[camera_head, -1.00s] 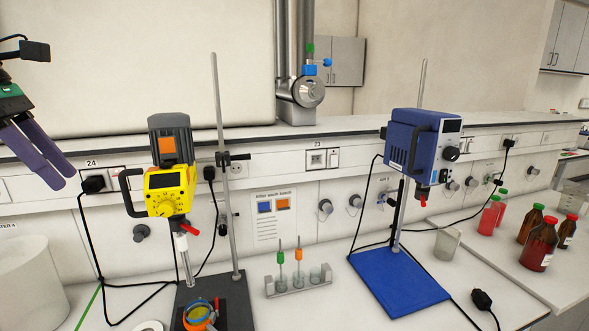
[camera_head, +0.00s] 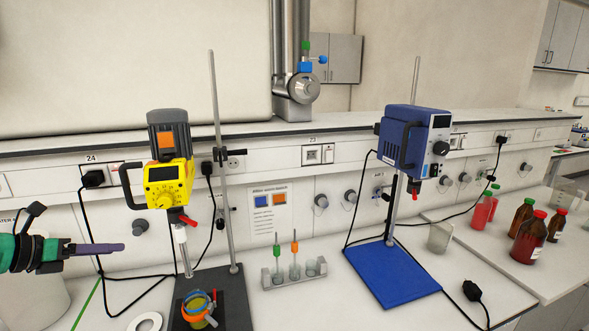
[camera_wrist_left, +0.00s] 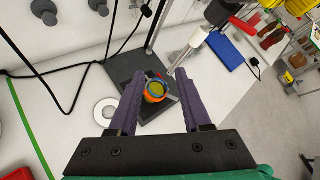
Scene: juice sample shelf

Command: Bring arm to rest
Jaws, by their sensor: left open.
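My left gripper (camera_head: 100,248) comes in from the left edge in the head view, pointing right, in front of the white wall panel and short of the yellow stirrer (camera_head: 168,182). In the left wrist view its two purple fingers (camera_wrist_left: 160,98) are spread wide with nothing held between them. Beyond the fingertips, below on the bench, a small vessel with orange and blue rings (camera_wrist_left: 155,90) stands on the dark stand base (camera_wrist_left: 124,66). It also shows in the head view (camera_head: 198,308). My right gripper is in neither view.
A white bin (camera_head: 35,300) stands behind the left arm. A white ring (camera_head: 146,322) lies on the bench. A tube rack (camera_head: 292,279), the blue stirrer (camera_head: 414,140) with its blue base (camera_head: 392,276), a beaker (camera_head: 440,238) and bottles (camera_head: 528,238) stand to the right. Black cables hang nearby.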

